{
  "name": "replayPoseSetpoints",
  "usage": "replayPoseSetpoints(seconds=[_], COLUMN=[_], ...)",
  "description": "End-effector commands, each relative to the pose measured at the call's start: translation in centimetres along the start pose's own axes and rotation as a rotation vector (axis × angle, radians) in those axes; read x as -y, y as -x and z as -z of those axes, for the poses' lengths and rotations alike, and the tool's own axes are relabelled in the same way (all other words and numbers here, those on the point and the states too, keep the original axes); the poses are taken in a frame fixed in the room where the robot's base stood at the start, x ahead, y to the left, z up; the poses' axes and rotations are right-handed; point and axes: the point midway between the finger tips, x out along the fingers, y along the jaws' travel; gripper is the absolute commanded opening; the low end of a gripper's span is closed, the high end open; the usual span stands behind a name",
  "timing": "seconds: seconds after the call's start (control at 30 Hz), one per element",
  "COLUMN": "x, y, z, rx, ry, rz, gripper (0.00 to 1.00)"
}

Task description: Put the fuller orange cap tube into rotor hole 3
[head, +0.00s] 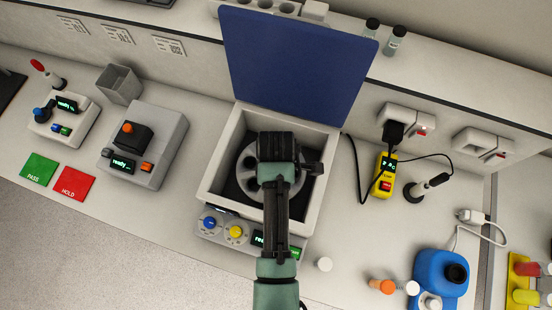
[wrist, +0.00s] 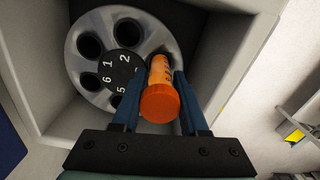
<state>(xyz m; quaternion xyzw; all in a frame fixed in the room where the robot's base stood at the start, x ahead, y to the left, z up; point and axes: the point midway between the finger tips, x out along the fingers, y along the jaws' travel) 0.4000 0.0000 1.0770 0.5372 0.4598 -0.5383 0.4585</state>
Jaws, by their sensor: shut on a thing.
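My gripper (wrist: 158,108) is shut on an orange-capped tube (wrist: 160,70), with its cap towards the wrist camera. The tube's far end is over the right side of the grey rotor (wrist: 83,62), past the label 2, where hole 3 would lie. The label there is mostly hidden, and I cannot tell whether the tip is inside the hole. The visible rotor holes look dark and empty. In the head view my gripper (head: 277,150) is above the rotor (head: 247,180) in the open centrifuge (head: 223,160) and hides the tube. Another orange-capped tube (head: 382,286) is on the counter at the lower right.
The blue lid (head: 295,65) stands open behind the rotor. The centrifuge walls surround my gripper closely. A white cap (head: 324,264) and a blue device (head: 432,270) are to the right. A yellow device (head: 383,180) and cables lie right of the centrifuge. Grey instruments stand left.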

Motion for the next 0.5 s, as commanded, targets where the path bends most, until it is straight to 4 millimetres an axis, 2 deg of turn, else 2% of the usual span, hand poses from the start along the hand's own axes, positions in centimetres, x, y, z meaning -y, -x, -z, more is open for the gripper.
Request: replayPoseSetpoints(seconds=[0.5], x=[0.0], y=[-1.2], z=[0.0], rx=[0.000], ry=[0.000], rz=[0.001], gripper=[0.00])
